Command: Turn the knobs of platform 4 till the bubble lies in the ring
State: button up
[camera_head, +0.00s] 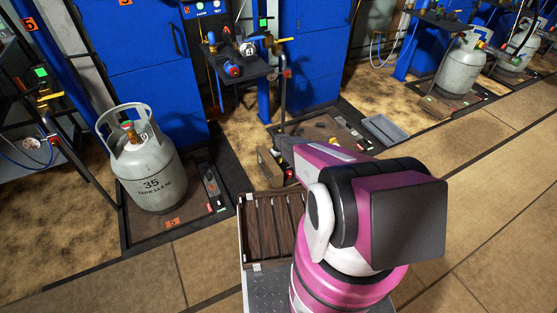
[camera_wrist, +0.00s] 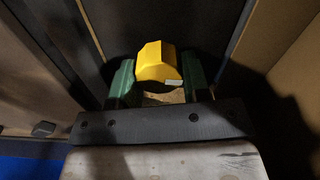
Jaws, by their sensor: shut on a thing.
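In the wrist view my gripper (camera_wrist: 158,80) has its two green fingers on either side of a yellow faceted knob (camera_wrist: 157,62) and is shut on it. A pale mark shows on the knob's lower right edge. I cannot make out the bubble, the ring or the other knobs in either view.
A gas cylinder (camera_head: 150,165) marked 35 stands on the platform to the left. A brown box (camera_head: 269,166) sits close to my arm's end. A grey tray (camera_head: 384,130) lies right of the platform. A slatted wooden tray (camera_head: 262,232) is in front. Open floor lies to the right.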

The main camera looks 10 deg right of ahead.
jog(key=shift+m, duration=0.4)
jog(key=o, duration=0.9)
jog(key=shift+o, duration=0.2)
notch_tip(320, 180, up, 11)
jog(key=shift+f, duration=0.1)
jog(key=s+r+m, duration=0.2)
jog(key=s+r, duration=1.7)
jog(key=r, duration=0.2)
jog(key=s+r+m, duration=0.2)
jog(key=s+r, duration=1.6)
jog(key=r, duration=0.3)
jog(key=shift+s+d+r+m, duration=0.2)
jog(key=shift+s+m, duration=0.1)
jog(key=shift+s, duration=0.1)
